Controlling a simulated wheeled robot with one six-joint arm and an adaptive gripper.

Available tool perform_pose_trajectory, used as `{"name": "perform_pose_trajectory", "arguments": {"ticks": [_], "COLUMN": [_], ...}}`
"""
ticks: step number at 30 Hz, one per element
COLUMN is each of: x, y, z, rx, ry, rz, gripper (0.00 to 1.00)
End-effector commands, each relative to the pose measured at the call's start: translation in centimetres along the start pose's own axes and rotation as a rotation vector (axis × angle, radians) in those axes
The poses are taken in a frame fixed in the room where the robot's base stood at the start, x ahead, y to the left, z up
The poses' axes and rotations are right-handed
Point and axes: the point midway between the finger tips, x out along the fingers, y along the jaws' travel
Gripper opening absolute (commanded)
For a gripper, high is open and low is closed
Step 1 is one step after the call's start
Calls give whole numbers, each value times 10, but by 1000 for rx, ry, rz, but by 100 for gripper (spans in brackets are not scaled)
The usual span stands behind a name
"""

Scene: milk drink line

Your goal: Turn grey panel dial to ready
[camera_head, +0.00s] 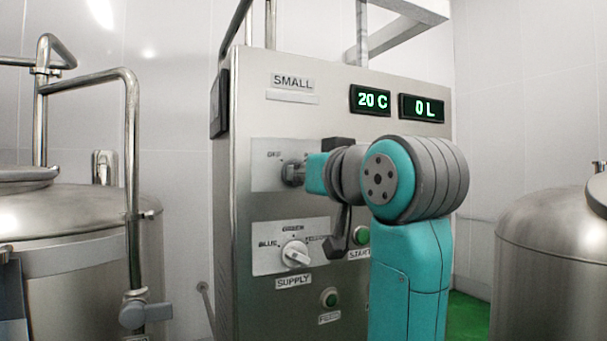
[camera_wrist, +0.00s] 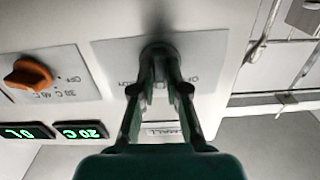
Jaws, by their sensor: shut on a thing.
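The steel control panel (camera_head: 232,190) stands in the middle of the head view, with a small plate in its upper left part. The grey dial (camera_head: 287,174) sits on that plate, mostly hidden by my gripper (camera_head: 294,172). In the wrist view the dial (camera_wrist: 158,49) is between the tips of my gripper (camera_wrist: 160,82), which is shut on it. A word that looks like OFF shows on one side of the dial. The label on the other side is too small to read surely, and the dial's pointing direction is hidden.
An orange dial (camera_wrist: 28,74) shows in the wrist view. Displays read 20 C (camera_head: 371,100) and 0 L (camera_head: 421,108). Steel tanks stand left (camera_head: 75,215) and right (camera_head: 548,235).

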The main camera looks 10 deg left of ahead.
Motion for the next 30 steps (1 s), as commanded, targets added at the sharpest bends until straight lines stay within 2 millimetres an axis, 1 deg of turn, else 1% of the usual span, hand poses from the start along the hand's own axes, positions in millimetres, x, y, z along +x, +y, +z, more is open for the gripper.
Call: {"name": "perform_pose_trajectory", "arguments": {"ticks": [9, 18, 24, 30], "x": [0, 0, 0, 0], "y": [0, 0, 0, 1], "z": [0, 0, 1, 1], "rx": [299, 546, 660, 725], "ry": [-1, -1, -1, -1], "rz": [0, 1, 1, 1], "gripper": [0, 0, 0, 0]}}
